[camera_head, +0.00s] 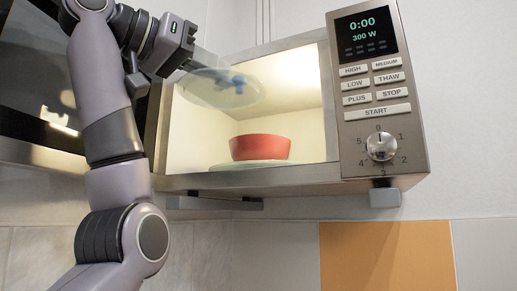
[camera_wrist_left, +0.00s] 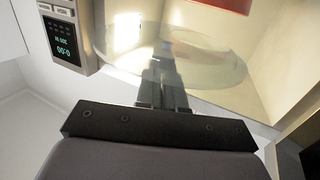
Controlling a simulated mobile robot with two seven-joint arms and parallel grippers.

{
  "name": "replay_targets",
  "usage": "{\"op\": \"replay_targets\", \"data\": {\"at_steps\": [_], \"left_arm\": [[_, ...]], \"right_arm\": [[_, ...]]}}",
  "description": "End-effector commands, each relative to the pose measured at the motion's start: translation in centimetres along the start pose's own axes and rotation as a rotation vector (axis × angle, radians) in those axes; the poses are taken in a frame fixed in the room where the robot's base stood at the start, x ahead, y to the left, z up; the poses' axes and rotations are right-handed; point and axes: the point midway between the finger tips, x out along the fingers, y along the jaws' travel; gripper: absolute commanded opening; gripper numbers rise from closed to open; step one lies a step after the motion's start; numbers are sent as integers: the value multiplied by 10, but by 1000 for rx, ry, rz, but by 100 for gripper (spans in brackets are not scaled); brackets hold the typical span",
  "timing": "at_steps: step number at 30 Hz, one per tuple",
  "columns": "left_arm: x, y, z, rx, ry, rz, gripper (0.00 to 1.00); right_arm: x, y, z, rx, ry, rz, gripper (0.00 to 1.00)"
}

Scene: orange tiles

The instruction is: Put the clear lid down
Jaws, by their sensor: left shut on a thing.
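The clear lid (camera_head: 210,96) is a round see-through disc with a blue part near its middle. It is held in the air, tilted, at the left side of the open microwave (camera_head: 320,110). A red bowl (camera_head: 260,148) stands inside the microwave on a pale round plate (camera_head: 225,167), below and right of the lid. Its top shows no cover. My right gripper is not in view.
The microwave's control panel (camera_head: 372,85) is at the right, reading 0:00 and 300 W. Its dark door (camera_head: 45,75) is swung open to the left, behind my left arm. The lit cavity has free room around the bowl.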

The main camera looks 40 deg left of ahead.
Motion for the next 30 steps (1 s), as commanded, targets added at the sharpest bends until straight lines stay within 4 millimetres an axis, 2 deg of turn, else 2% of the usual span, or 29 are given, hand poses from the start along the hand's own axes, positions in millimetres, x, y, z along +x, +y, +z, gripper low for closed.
{"op": "replay_targets", "data": {"at_steps": [5, 8, 24, 30], "left_arm": [[3, -1, -1, 0, 0, 0, 0], [16, -8, -2, 0, -3, 0, 0], [140, -70, -10, -2, -3, 0, 0], [160, -80, -10, 0, 1, 1, 0]], "right_arm": [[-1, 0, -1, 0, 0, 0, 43], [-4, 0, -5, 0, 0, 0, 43], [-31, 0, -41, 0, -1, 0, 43], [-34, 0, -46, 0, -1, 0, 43]]}}
